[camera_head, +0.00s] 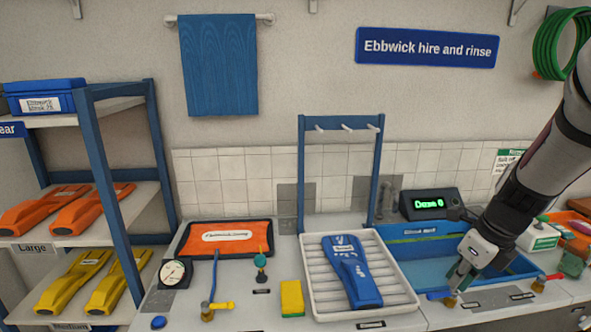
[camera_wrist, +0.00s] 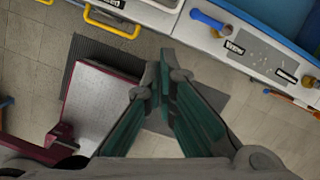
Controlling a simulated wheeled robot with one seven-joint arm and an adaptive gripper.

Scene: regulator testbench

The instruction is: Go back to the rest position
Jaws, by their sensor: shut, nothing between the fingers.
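My gripper (camera_head: 462,272) hangs at the end of my arm on the right, in front of the blue basin (camera_head: 425,240). In the wrist view my gripper (camera_wrist: 158,80) has its two green fingers together at the tips, with nothing between them. It points down over the tiled floor (camera_wrist: 35,45), just off the counter's front edge. A blue-handled brass valve (camera_wrist: 208,20) is at the counter edge, apart from the fingers.
A blue fin (camera_head: 350,270) lies on a ribbed white tray (camera_head: 312,290). A yellow sponge (camera_head: 292,298), a gauge (camera_head: 174,273) and a yellow-handled valve (camera_head: 218,306) stand to its left. A yellow handle (camera_wrist: 112,28) juts from the counter front.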

